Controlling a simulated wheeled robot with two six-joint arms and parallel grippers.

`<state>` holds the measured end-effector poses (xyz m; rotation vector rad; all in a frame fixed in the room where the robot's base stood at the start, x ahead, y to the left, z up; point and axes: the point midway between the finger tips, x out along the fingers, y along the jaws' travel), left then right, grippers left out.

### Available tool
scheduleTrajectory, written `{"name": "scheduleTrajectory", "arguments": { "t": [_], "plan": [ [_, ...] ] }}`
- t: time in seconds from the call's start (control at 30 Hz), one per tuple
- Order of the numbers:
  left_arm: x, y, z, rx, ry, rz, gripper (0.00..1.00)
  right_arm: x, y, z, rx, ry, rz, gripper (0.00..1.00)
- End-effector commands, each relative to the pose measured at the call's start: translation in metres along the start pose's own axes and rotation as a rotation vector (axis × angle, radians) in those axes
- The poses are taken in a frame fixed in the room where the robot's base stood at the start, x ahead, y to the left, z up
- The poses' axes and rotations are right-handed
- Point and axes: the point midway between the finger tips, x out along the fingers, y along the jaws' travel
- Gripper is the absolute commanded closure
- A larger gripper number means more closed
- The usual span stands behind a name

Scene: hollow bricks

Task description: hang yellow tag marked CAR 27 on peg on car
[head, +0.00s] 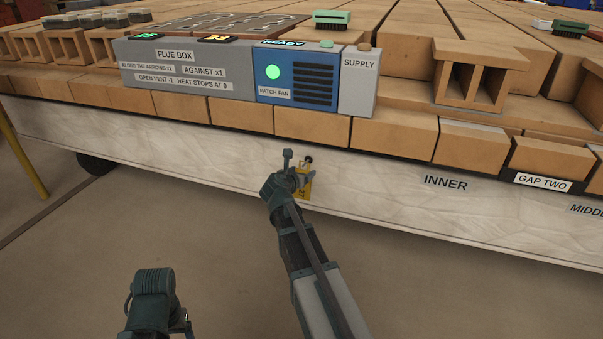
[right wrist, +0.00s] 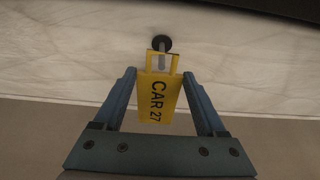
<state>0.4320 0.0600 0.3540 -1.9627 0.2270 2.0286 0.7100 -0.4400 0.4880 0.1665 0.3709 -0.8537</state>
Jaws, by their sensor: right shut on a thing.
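The yellow tag (right wrist: 158,95) marked CAR 27 is between the two fingers of my right gripper (right wrist: 159,80), which is shut on it. In the head view the tag (head: 306,188) is partly hidden by the right gripper (head: 302,179), close to the car's pale side. The peg (right wrist: 161,43) has a dark round base on that side, and it shows in the head view (head: 308,160) just above the tag. Its light stem lines up with the slot at the tag's top; I cannot tell whether it passes through. My left wrist (head: 155,285) is low in the head view, its jaws unclear.
The car's pale side (head: 230,140) carries rows of bricks (head: 390,135) above. A grey flue box (head: 185,80) with a blue fan panel stands on the bricks. The floor (head: 100,240) in front looks clear. A yellow post (head: 22,155) stands at the left.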

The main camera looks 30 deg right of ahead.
Motion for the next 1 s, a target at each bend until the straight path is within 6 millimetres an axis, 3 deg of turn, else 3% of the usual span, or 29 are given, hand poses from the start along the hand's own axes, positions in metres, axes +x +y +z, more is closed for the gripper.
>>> {"name": "scheduleTrajectory", "arguments": {
  "t": [0.03,0.07,0.2,0.43,0.57,1.0],
  "plan": [
    [0.000,0.000,0.000,0.000,0.000,0.000,0.23,0.000,0.000,0.000,0.000,0.000,0.000,1.00],
    [0.000,0.000,0.000,0.000,0.000,0.000,0.23,0.000,0.000,0.000,0.000,0.000,0.000,0.25],
    [0.000,0.000,0.000,0.000,0.000,0.000,0.23,0.000,0.000,0.000,0.000,0.000,0.000,0.00],
    [0.000,0.000,0.000,0.000,0.000,0.000,0.23,-0.001,0.000,0.000,0.000,0.000,0.000,0.00],
    [-0.005,-0.001,0.000,0.000,0.000,0.000,0.23,-0.012,0.000,0.001,-0.001,0.000,0.001,0.00],
    [-0.041,-0.004,0.003,0.000,-0.003,0.000,0.23,-0.103,-0.001,0.002,-0.002,0.000,0.003,0.00]
  ]
}}
